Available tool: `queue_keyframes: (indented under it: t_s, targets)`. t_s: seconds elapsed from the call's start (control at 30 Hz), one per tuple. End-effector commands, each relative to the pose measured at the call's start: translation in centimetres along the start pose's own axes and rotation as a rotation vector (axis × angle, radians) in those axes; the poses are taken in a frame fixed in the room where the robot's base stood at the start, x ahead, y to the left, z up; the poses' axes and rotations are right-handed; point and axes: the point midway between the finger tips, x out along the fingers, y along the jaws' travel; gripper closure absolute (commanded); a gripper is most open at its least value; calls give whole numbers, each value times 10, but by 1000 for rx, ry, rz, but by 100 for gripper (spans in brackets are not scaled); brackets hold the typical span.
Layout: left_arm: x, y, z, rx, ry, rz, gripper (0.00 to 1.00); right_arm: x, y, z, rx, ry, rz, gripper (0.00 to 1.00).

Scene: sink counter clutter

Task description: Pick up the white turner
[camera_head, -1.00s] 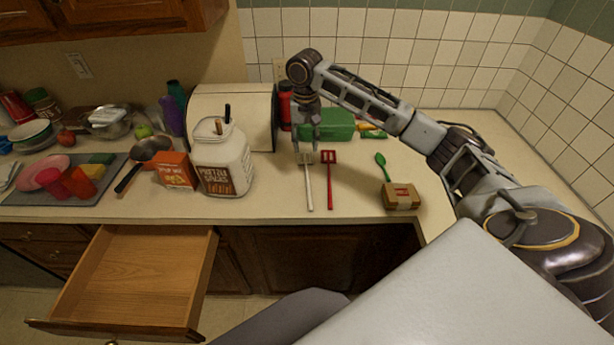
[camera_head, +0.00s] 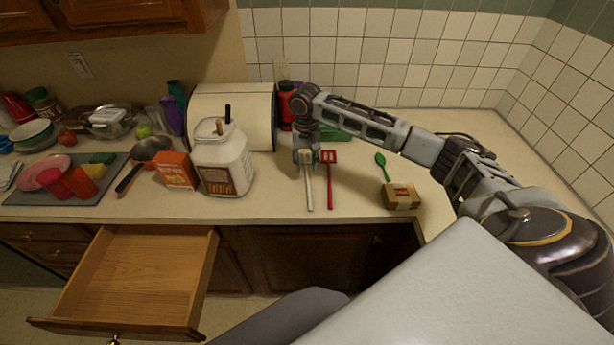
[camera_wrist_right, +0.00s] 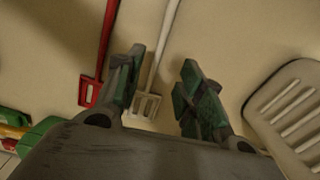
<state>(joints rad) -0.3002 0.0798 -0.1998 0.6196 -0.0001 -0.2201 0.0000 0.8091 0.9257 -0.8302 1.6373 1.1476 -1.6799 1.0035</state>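The white turner (camera_head: 309,190) lies on the counter, its handle pointing to the front edge and its head under my right gripper (camera_head: 305,158). In the right wrist view, my right gripper (camera_wrist_right: 162,62) is open. The white turner's slotted head (camera_wrist_right: 147,104) and lower handle show between the two fingers, closer to the left finger. I cannot tell whether a finger touches it. The red turner (camera_head: 329,180) lies just to the right; in the wrist view it (camera_wrist_right: 96,70) is outside the left finger. My left gripper is not in view.
A white jar (camera_head: 222,165) and a bread box (camera_head: 232,105) stand to the left. A green spoon (camera_head: 381,160) and a small box (camera_head: 400,196) lie to the right. A pale slotted object (camera_wrist_right: 290,108) is right of the fingers in the wrist view. A drawer (camera_head: 130,275) hangs open below.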

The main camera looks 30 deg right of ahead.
Motion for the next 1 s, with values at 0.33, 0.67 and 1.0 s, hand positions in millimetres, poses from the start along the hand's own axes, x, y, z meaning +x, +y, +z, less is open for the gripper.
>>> queue_keyframes:
  t_s: [0.33, 0.67, 1.0]
  targets:
    - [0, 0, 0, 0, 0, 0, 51, 2, 0, 0, 0, 0, 1, 62]
    - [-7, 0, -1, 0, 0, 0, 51, 31, 5, -6, 1, 0, 2, 62]
    - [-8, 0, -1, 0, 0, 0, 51, 52, 4, -6, 0, 1, 1, 62]
